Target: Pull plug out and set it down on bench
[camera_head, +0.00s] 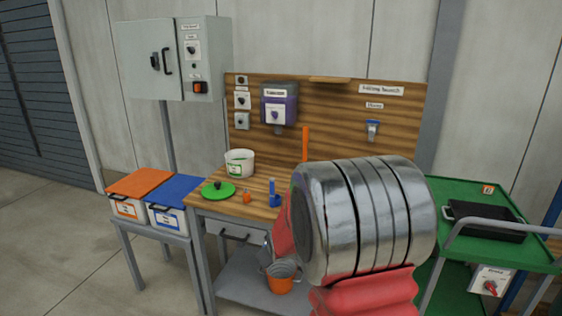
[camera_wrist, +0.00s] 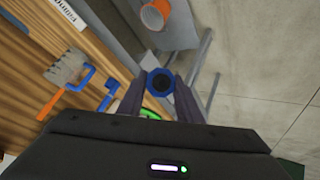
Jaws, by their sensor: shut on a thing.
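The wrist view shows my gripper (camera_wrist: 159,98) with its two dark fingers on either side of a round blue plug (camera_wrist: 160,72) with a dark centre. The gripper is shut on it. In that view the plug appears past the bench's front edge, with the grey lower shelf and floor behind it. I cannot tell whether it still sits in anything. In the head view my own arm hides the gripper and plug. The wooden bench (camera_head: 257,210) has its top partly covered by my arm; it is also in the wrist view (camera_wrist: 75,115).
A green lid (camera_head: 217,191), white bucket (camera_head: 240,163), small orange item (camera_head: 247,197) and blue fitting (camera_head: 273,195) stand on the bench's left. An orange bucket (camera_head: 280,285) is below. A green cart (camera_head: 485,215) stands right.

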